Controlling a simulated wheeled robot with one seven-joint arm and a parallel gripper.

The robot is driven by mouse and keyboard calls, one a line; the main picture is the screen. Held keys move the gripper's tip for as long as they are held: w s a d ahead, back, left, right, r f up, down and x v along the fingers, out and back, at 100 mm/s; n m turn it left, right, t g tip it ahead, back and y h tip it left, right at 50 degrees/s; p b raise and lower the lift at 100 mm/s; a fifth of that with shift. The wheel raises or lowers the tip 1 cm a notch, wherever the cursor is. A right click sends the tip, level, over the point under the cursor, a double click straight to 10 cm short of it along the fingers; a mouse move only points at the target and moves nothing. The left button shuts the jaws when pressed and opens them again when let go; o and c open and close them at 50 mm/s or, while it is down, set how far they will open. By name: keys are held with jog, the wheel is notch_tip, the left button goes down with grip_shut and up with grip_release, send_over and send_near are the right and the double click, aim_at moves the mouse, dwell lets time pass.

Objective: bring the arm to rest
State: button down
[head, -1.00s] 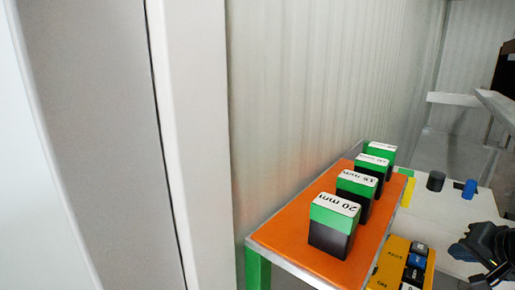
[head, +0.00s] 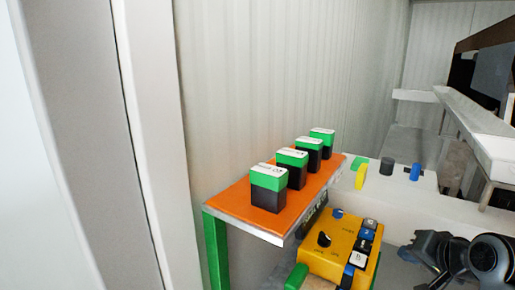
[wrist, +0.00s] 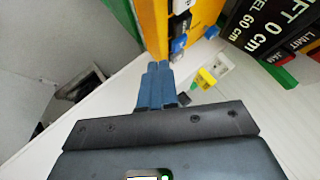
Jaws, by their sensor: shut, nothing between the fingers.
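My gripper (head: 408,251) is at the lower right of the head view, with my dark arm behind it. It is to the right of the yellow control box (head: 335,255), above the white surface. In the wrist view my gripper (wrist: 158,66) shows its blue fingers shut together with nothing between them. The fingertips point toward the yellow box (wrist: 205,18) with its blue and dark buttons. I cannot tell how far apart they are.
Several green-and-black blocks (head: 267,190) stand in a row on an orange shelf (head: 228,205) with green legs. Dark, blue and yellow pieces stand on the white table (head: 440,200) behind. A black sign (wrist: 262,30) with white lettering is at the wrist view's upper right.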

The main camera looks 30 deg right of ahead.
jog(key=s+a+f+n+t, duration=0.1)
jog(key=s+a+f, duration=0.2)
jog(key=a, duration=0.4)
jog(key=s+a+f+n+t, duration=0.1)
jog(key=s+a+f+n, duration=0.15)
jog(key=a, duration=0.45)
jog(key=s+a+f+n+t, duration=0.1)
jog(key=s+a+f, duration=0.15)
jog(key=a, duration=0.45)
jog(key=s+a+r+n+t+y, duration=0.1)
jog(key=s+a+r+n, duration=0.2)
jog(key=s, duration=0.6)
jog(key=s+a+r+n+t+y+b, duration=0.1)
jog(key=s+a+r+n+y, duration=0.1)
jog(key=s, duration=0.7)
jog(key=a+r+n, duration=0.1)
jog(key=a+n, duration=0.1)
jog(key=n, duration=0.1)
jog(key=shift+s+r+n+t+y, duration=0.2)
jog(key=shift+s+n+t+y, duration=0.1)
jog(key=shift+s+n, duration=0.05)
jog(key=shift+a, duration=0.1)
